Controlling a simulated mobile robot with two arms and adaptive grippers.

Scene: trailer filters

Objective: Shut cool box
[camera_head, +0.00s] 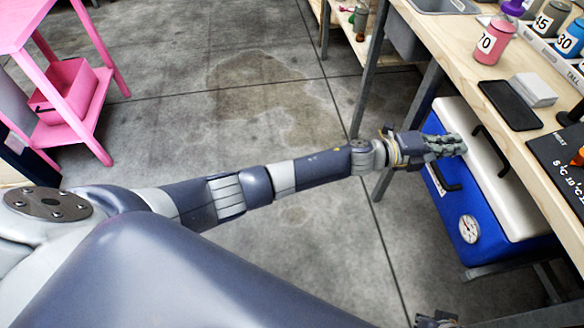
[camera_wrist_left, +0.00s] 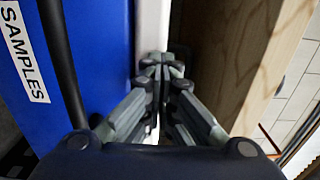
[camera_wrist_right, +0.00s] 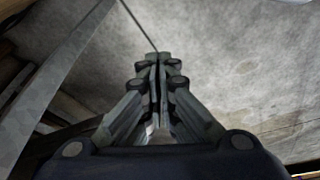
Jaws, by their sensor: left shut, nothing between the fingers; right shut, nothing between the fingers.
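The cool box has a blue body (camera_head: 452,205) and a white lid (camera_head: 485,165), and sits low under the wooden worktop. The lid lies over the body; I cannot tell whether it is fully seated. My left gripper (camera_head: 462,146) is shut and empty, with its fingertips over the lid's front part. In the left wrist view, the fingertips (camera_wrist_left: 158,62) are at the white lid strip (camera_wrist_left: 152,25), beside the blue wall (camera_wrist_left: 100,60) with its SAMPLES label; contact is unclear. My right gripper (camera_wrist_right: 155,60) is shut and empty above the floor.
The wooden worktop (camera_head: 462,50) overhangs the box's back side and holds several bottles, a black phone-like slab (camera_head: 510,104) and a dark mat. A metal table leg (camera_head: 410,130) stands beside the box. A pink stand (camera_head: 75,125) is at left. The floor between is clear.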

